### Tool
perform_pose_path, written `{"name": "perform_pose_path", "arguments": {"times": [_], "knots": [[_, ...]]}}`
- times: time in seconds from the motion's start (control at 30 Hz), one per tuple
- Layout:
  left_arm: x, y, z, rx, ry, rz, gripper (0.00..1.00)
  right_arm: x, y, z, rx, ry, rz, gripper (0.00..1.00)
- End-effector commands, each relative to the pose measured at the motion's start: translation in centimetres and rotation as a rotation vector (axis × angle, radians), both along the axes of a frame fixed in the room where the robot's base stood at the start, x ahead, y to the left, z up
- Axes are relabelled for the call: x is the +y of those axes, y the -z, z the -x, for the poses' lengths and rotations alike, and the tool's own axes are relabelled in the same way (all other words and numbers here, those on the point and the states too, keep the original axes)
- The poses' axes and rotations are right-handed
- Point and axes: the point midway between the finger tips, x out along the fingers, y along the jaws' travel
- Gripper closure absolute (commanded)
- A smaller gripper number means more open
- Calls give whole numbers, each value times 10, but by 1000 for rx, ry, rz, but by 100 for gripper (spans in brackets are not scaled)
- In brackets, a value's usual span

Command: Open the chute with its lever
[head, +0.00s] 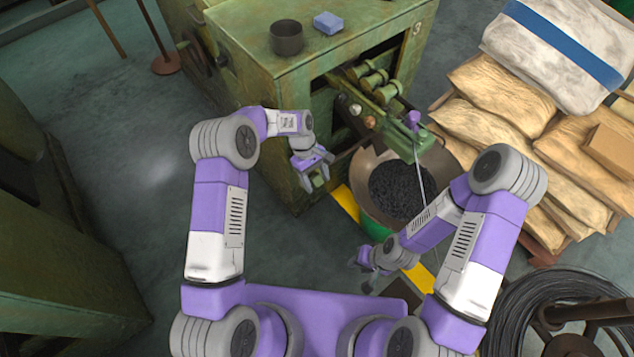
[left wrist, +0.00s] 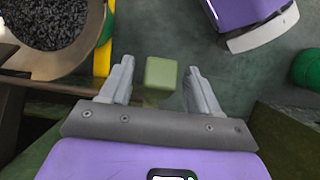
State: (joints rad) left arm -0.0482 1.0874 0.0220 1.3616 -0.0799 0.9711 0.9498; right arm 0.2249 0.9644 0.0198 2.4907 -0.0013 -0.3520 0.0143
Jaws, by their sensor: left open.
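The green machine (head: 290,85) stands ahead of me. A small green block (head: 318,181), which looks like the lever's grip, sticks out at its lower front. In the left wrist view the block (left wrist: 161,73) sits between the two fingers, with a gap on each side. My left gripper (head: 313,172) is open around it, and no finger visibly touches it. The lever's shaft is mostly hidden, and I cannot clearly make out the chute. My right gripper (head: 368,264) hangs low near the yellow floor line, away from the block; its jaws are too small to read.
A wide bowl of dark pieces (head: 400,190) stands right of my left gripper. A purple knob (head: 412,118) and thin rod are above it. A dark cup (head: 287,38) and blue block (head: 328,22) sit on the machine. Sacks (head: 490,130) and a wire coil (head: 530,310) fill the right.

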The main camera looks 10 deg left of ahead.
Motion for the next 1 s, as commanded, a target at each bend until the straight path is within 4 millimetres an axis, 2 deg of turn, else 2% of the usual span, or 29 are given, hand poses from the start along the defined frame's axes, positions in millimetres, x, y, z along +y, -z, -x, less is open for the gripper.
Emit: {"name": "perform_pose_path", "arguments": {"times": [0.13,0.43,0.83,1.0], "knots": [[-3,12,4,2,2,0,38,0,4,0,0,0,0,64],[-4,13,4,0,1,1,38,0,3,0,0,0,0,64],[-4,13,4,1,0,0,100,0,3,0,0,0,0,64],[-4,13,4,3,0,1,100,0,3,0,0,0,0,64]]}}
